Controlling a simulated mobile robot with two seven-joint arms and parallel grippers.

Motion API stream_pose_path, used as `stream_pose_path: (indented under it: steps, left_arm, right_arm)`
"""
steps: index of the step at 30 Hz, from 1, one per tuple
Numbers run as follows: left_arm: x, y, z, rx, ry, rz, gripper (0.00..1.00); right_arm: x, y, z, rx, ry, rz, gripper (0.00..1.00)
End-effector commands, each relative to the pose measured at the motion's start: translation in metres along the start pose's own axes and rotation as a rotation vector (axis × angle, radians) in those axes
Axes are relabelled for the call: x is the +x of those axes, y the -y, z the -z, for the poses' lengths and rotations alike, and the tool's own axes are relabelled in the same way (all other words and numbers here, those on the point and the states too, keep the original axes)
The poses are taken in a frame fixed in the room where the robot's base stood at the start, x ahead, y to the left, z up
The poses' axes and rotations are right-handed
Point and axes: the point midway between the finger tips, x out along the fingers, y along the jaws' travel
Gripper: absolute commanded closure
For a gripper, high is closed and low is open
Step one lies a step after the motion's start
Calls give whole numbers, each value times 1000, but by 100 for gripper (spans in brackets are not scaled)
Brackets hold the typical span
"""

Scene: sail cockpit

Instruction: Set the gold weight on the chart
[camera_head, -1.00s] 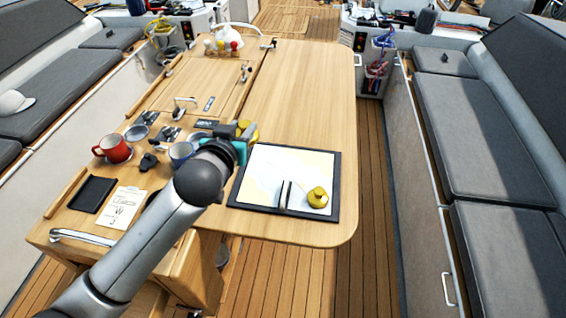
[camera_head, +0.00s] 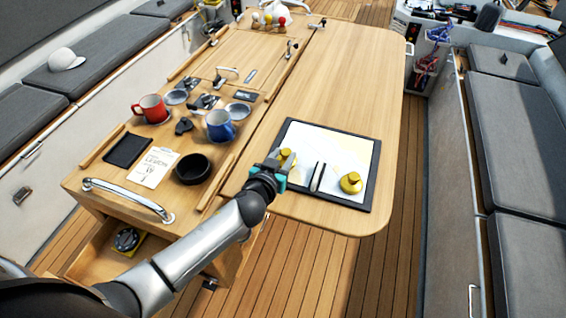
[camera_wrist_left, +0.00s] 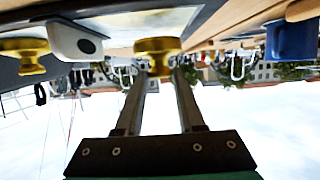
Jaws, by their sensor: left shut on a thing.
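My left gripper (camera_head: 277,168) is shut on a gold weight (camera_head: 287,157) at the left edge of the chart (camera_head: 345,145), a pale sheet on a dark board. The held weight also shows between the fingers in the left wrist view (camera_wrist_left: 157,56). I cannot tell whether it touches the chart. A second gold weight (camera_head: 351,184) stands on the chart's near right part; it also shows in the left wrist view (camera_wrist_left: 24,54). My right gripper is not in view.
A dark and white upright piece (camera_head: 318,177) stands on the chart between the two weights. A blue mug (camera_head: 219,126), a black bowl (camera_head: 193,169) and a red mug (camera_head: 151,109) are on the left. The table (camera_head: 340,80) beyond the chart is clear.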

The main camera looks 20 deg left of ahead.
Motion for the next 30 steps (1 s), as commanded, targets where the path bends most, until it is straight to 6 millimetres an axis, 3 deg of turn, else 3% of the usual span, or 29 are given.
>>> stream_pose_path:
  steps: [3,16,17,24,30]
  left_arm:
    - [6,0,-13,-1,-3,0,100]
    - [8,-1,-18,-2,-4,-2,100]
    - [7,0,-19,-1,0,-1,59]
    - [7,0,-18,0,0,-1,32]
    - [7,0,-18,0,0,-1,32]
  right_arm:
    - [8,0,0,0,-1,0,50]
    - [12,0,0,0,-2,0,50]
    - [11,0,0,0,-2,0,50]
    - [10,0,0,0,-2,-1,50]
    - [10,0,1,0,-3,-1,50]
